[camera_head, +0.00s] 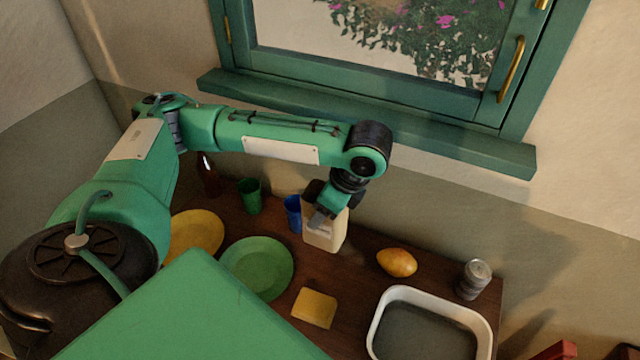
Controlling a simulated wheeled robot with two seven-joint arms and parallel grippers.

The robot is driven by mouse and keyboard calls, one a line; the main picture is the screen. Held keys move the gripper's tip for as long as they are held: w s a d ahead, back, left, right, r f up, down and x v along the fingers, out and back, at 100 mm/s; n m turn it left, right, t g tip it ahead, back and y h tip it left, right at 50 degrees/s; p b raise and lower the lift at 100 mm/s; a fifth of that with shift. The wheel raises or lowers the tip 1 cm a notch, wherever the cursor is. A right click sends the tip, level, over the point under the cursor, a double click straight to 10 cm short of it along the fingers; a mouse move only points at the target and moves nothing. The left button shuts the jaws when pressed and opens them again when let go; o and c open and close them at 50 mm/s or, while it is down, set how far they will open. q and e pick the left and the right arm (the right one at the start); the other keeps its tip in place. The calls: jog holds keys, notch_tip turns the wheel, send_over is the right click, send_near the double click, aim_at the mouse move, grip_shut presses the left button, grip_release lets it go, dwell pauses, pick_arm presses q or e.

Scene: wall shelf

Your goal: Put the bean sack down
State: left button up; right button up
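A cream, upright, box-like thing (326,238) is at the back middle of the wooden surface; it may be the bean sack, but I cannot tell for sure. My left gripper (322,217) points down at its upper part, with a grey finger in front of it. The gripper hides part of its top. I cannot tell whether the fingers are closed on it, or whether its base touches the surface. My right gripper is not in view.
On the wooden surface (350,277) are a yellow plate (197,235), green plate (257,268), green cup (250,195), blue cup (293,213), dark bottle (209,178), yellow sponge-like block (314,308), yellow-orange fruit (397,262), metal can (474,279) and white tub (375,322). A windowsill (440,140) juts above.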

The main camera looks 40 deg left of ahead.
pick_arm(q)
notch_tip(320, 180, down, 6)
jog(key=shift+r+b, duration=0.1)
jog(key=shift+b, duration=0.2)
notch_tip(320, 180, down, 12)
jog(key=p, duration=0.2)
jog(key=o, duration=1.3)
